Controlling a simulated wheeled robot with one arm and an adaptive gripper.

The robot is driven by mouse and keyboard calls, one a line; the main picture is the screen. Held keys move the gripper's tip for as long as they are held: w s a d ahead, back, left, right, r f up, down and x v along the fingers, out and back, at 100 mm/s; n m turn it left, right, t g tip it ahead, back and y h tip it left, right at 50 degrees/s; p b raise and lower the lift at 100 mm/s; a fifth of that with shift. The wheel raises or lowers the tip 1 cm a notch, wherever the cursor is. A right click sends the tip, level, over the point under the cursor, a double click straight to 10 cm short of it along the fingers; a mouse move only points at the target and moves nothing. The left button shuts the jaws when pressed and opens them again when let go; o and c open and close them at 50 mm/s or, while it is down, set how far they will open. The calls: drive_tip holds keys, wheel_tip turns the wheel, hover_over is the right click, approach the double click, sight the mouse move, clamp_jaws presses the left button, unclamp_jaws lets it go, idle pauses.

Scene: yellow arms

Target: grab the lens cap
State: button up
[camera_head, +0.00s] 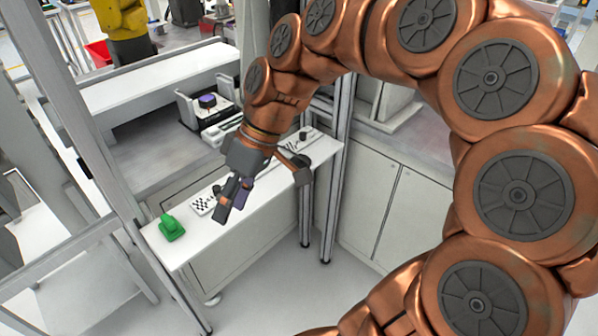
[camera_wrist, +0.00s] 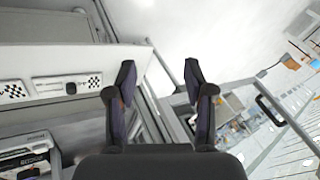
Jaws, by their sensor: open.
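My gripper (camera_head: 232,202) hangs over the narrow white table in the head view, with its dark fingers pointing down. In the wrist view its two fingers (camera_wrist: 158,75) stand apart with nothing between them. A small dark object (camera_wrist: 71,88), possibly the lens cap, lies on a white card between two checkered patterns, left of the fingers in the wrist view. A small dark spot beside the checkered card (camera_head: 203,203) in the head view may be the same object. My gripper and arm hide part of the tabletop there.
A green object (camera_head: 171,228) sits at the left end of the white table (camera_head: 262,217). A small black item (camera_head: 303,135) lies near its far right end. Metal posts (camera_head: 333,180) rise beside the table.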

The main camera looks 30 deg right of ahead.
drive_tip(key=w+d+f+n+t+y+b, duration=0.2)
drive_tip(key=w+d+y+b, duration=0.15)
drive_tip(key=w+d, duration=0.5)
drive_tip(key=t+b, duration=0.8)
approach(301, 156)
drive_tip(key=f, duration=0.1)
drive_tip(key=shift+r+p+x, duration=0.2)
drive_tip(key=shift+x, duration=2)
drive_tip(key=shift+r+p+x, duration=0.15)
drive_tip(key=shift+r+x, duration=0.1)
drive_tip(key=shift+x, duration=2)
drive_tip(key=shift+w+a, duration=0.1)
clamp_jaws()
drive_tip(key=shift+r, duration=0.1)
